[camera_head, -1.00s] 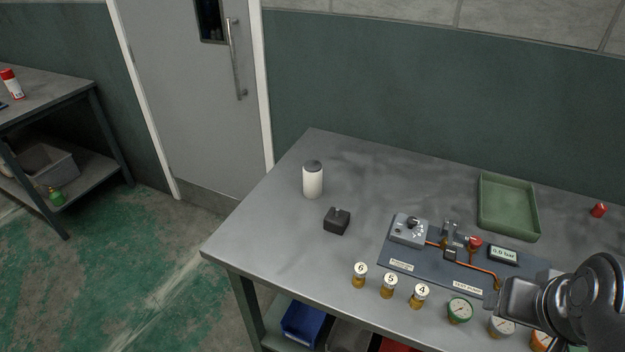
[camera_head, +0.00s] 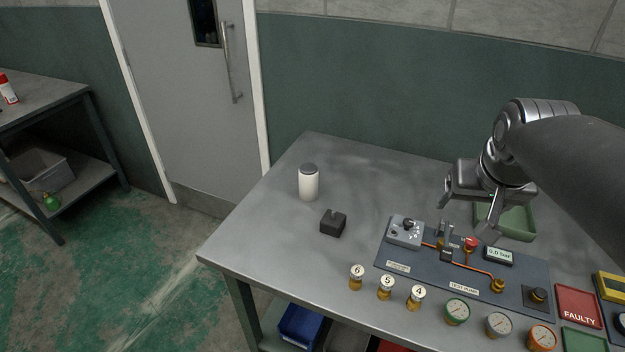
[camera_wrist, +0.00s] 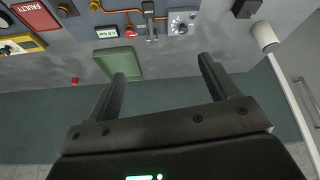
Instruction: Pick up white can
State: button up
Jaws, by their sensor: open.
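The white can (camera_head: 309,184) with a grey lid stands upright near the back left of the metal table. It also shows at the upper right of the wrist view (camera_wrist: 265,37). My gripper (camera_head: 466,217) is open and empty above the right part of the table, over the test panel and green tray area. In the wrist view its two fingers (camera_wrist: 160,77) are spread apart with nothing between them. The can is well to the left of my gripper in the head view, clear of it.
A small dark block (camera_head: 333,223) sits just in front of the can. The test panel (camera_head: 462,271) lies to its right, with several numbered brass fittings and gauges along the front. A green tray (camera_head: 517,222) is partly hidden by my gripper. Bare table surrounds the can.

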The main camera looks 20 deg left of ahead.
jog(key=w+a+n, duration=0.2)
jog(key=w+a, duration=0.6)
jog(key=a, duration=0.1)
jog(key=n+g+y, duration=0.2)
jog(key=n, duration=0.1)
send_over(307, 171)
jog(key=s+d, duration=0.1)
jog(key=s, duration=0.1)
jog(key=f, duration=1.5)
jog(key=shift+w+d+f, duration=0.1)
jog(key=shift+w+f, duration=0.1)
jog(key=shift+f, duration=0.2)
jog(key=x, duration=0.5)
jog(key=shift+w, duration=0.1)
jog(key=x, duration=0.5)
jog(key=shift+w+d+f, duration=0.15)
jog(key=shift+w+d, duration=0.1)
jog(key=shift+d, duration=0.05)
jog(key=c, duration=1.2)
jog(key=shift+c, duration=0.3)
